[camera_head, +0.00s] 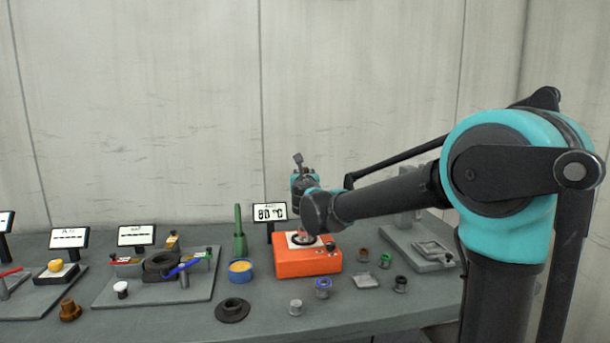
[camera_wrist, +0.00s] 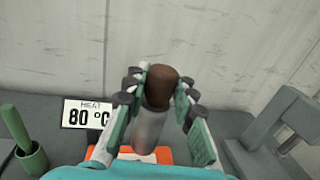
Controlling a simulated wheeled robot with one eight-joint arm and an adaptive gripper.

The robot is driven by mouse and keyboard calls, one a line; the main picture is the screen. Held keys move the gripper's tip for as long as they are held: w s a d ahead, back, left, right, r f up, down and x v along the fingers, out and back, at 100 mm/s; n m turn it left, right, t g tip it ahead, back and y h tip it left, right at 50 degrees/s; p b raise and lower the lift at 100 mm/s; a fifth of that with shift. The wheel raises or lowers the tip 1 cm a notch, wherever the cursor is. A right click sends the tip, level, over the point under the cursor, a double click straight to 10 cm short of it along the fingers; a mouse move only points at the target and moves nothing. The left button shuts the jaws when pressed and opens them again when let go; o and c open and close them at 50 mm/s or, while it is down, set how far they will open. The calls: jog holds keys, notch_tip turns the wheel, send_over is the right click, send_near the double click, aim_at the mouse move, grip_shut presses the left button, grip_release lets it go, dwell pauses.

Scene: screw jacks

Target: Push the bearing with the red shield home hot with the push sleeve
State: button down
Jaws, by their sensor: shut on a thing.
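My gripper (camera_wrist: 155,100) is shut on a grey cylinder with a dark brown end (camera_wrist: 150,128); I cannot tell if this is the push sleeve. In the head view my gripper (camera_head: 298,160) is raised above and behind the orange heater (camera_head: 305,268), and the held piece is too small to make out there. The heater's display (camera_head: 270,212) reads 80 °C. I cannot make out which bearing has the red shield.
A grey press-like fixture (camera_head: 430,252) stands at the right. A green tool in a holder (camera_head: 240,235) and a blue-rimmed cup (camera_head: 240,271) are left of the heater. A dark flanged disc (camera_head: 232,311) lies in front. Fixture plates with displays fill the left.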

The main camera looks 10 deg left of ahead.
jog(key=shift+f, duration=4.65)
jog(key=shift+f, duration=1.15)
jog(key=shift+r, duration=5.55)
jog(key=shift+s+d, duration=0.1)
